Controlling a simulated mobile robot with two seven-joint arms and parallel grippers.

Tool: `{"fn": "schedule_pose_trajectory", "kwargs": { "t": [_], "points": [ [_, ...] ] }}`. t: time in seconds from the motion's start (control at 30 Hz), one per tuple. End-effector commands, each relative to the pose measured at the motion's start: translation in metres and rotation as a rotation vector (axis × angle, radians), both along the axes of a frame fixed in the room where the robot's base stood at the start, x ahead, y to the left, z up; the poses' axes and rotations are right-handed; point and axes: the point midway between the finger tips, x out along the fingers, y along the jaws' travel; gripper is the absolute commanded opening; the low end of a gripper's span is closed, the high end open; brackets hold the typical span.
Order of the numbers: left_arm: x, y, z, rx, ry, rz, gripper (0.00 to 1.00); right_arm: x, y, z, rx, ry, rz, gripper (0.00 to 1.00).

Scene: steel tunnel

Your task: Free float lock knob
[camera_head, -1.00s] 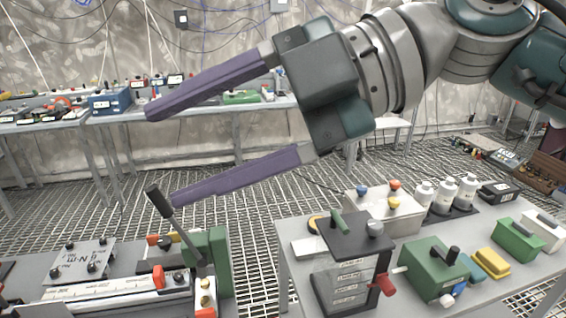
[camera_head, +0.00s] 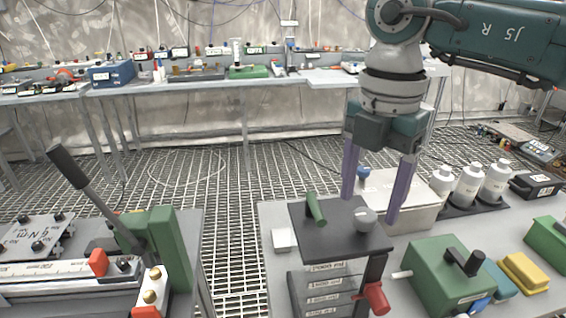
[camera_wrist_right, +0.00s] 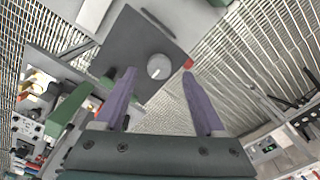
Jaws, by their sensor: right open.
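A grey round knob (camera_head: 364,221) sits on the dark top plate (camera_head: 330,226) of a black stand with labelled shelves. In the right wrist view the knob (camera_wrist_right: 159,66) shows a white pointer line and lies ahead between my finger tips. My right gripper (camera_head: 370,208) points down with its two purple fingers spread and empty, above and slightly behind the knob in the head view. The fingers also show in the right wrist view (camera_wrist_right: 159,74), apart from the knob as far as I can tell. My left gripper is not in view.
A green handle (camera_head: 316,208) stands on the same plate, and a red knob (camera_head: 376,298) is on the stand's side. A box with a blue knob (camera_head: 363,173) is behind. White bottles (camera_head: 467,184) and a green box (camera_head: 446,268) stand right. A lever (camera_head: 68,167) rises left.

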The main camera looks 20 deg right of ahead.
Motion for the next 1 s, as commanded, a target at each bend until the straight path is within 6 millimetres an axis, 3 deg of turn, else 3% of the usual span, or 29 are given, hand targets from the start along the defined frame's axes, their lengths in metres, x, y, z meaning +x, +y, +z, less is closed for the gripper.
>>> {"fn": "schedule_pose_trajectory", "kwargs": {
  "t": [0.2,0.47,1.0],
  "points": [
    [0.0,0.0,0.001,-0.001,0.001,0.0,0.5,0.0,0.0,-0.021,0.001,-0.001,0.0,0.72],
    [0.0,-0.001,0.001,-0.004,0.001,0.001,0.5,0.0,0.001,-0.023,0.002,-0.002,0.002,0.72],
    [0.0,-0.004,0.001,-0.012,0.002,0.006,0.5,0.0,0.001,-0.023,0.003,-0.001,0.002,0.13]
  ]
}}
